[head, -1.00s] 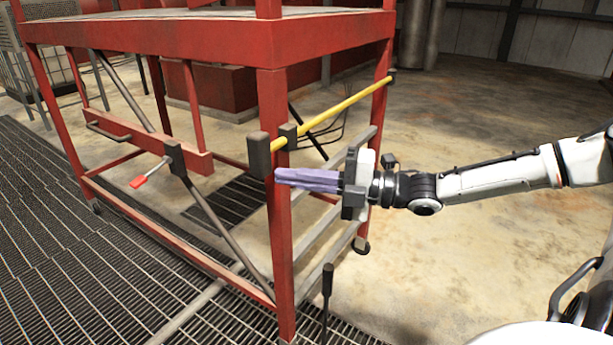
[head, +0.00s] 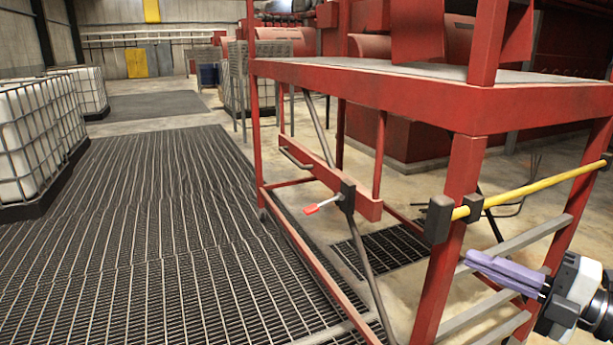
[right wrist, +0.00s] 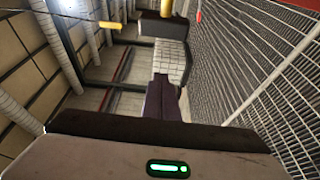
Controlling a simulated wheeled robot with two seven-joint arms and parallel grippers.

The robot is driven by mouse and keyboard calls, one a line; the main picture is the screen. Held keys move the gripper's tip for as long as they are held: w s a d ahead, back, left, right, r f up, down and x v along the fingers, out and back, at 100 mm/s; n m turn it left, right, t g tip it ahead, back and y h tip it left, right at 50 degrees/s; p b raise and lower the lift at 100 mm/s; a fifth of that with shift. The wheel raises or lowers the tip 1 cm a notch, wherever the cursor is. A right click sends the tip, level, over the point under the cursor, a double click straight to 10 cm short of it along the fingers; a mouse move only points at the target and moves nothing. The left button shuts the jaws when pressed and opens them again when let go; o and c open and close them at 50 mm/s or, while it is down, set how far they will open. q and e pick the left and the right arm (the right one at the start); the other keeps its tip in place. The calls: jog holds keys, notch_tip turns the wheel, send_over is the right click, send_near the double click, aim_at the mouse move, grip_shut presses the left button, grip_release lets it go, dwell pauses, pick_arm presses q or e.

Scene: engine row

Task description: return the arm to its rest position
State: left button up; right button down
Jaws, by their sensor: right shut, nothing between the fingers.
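My right gripper (head: 472,262), with purple fingers, is at the lower right of the head view. Its fingers are shut together with nothing between them, and they point left. It is beside the red metal stand (head: 390,92), near a corner leg and below the yellow bar (head: 545,188); I cannot tell the exact gap. In the right wrist view the dark fingers (right wrist: 162,80) show closed at the middle. My left gripper is not in view.
The stand has a red-tipped lever (head: 312,208) and a black block (head: 438,218) at the bar's end. White caged tanks (head: 38,135) stand at the left. The grating floor (head: 150,235) between them and the stand is clear.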

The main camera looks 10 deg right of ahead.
jog(key=s+a+f+m+g+h, duration=0.15)
jog(key=a+f+m, duration=0.3)
jog(key=f, duration=0.45)
jog(key=s+a+f+m, duration=0.3)
jog(key=a+f, duration=0.3)
jog(key=f, duration=0.2)
jog(key=s+a+f+m+g+h, duration=0.1)
jog(key=s+a+f+m, duration=0.3)
jog(key=f, duration=0.5)
jog(key=s+a+f+m+g+h, duration=0.2)
jog(key=s+f+m, duration=0.3)
jog(key=f, duration=0.2)
jog(key=s+a+f+m+g+h, duration=0.1)
jog(key=s+a+f+m+h, duration=0.2)
jog(key=s+f+m, duration=0.2)
notch_tip(320, 180, down, 2)
jog(key=shift+s+a+f+m+g, duration=0.1)
jog(key=shift+s+a+m+g, duration=0.25)
jog(key=shift+m, duration=0.3)
jog(key=shift+h, duration=0.25)
